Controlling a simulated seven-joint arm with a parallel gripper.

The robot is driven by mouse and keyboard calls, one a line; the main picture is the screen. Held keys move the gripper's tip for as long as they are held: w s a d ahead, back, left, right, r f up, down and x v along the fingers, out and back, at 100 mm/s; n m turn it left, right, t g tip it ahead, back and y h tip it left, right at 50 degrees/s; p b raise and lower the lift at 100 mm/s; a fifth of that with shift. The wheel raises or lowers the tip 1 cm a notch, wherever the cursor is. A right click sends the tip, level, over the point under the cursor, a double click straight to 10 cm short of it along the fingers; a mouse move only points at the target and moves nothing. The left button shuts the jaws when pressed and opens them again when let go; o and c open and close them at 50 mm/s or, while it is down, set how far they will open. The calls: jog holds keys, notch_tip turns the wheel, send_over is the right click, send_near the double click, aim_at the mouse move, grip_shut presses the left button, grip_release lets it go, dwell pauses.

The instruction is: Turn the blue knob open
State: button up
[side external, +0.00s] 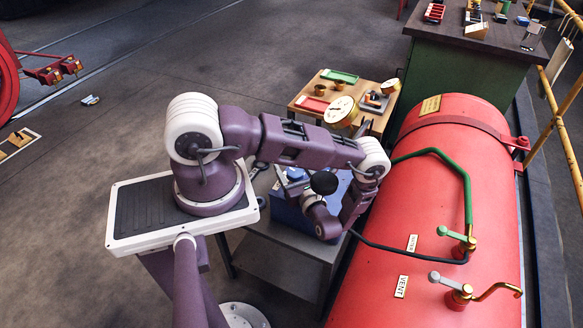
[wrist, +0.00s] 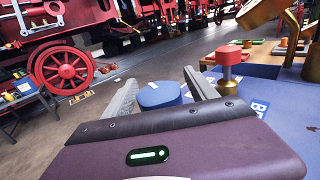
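The blue knob (wrist: 160,95) shows in the wrist view, rounded and blue. My gripper (wrist: 160,78) is open, with one grey finger to the left of the knob and one to the right. A gap shows between the knob and the right finger; I cannot tell whether the left finger touches it. The knob's lower part is hidden behind my gripper body. In the side view my gripper (side external: 284,176) is at the blue box (side external: 290,214), beside a small blue shape that looks like the knob (side external: 296,173). My arm hides part of the box.
A red knob on a brass stem (wrist: 229,65) stands right of my right finger. The red boiler (side external: 450,180), with a green pipe (side external: 468,195), lies right of my arm. A wooden table (side external: 300,103) with gauges and trays stands behind. Open floor lies to the left.

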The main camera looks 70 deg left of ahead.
jog(key=c, duration=1.3)
jog(key=shift+o, duration=0.2)
jog(key=n+g, duration=0.2)
jog(key=g, duration=0.1)
jog(key=n+g+h, duration=0.1)
jog(key=shift+s+d+g, duration=0.1)
jog(key=shift+s+g, duration=0.2)
jog(key=shift+s, duration=0.05)
jog(key=shift+c, duration=0.2)
jog(key=o, duration=1.4)
jog(key=v, duration=0.7)
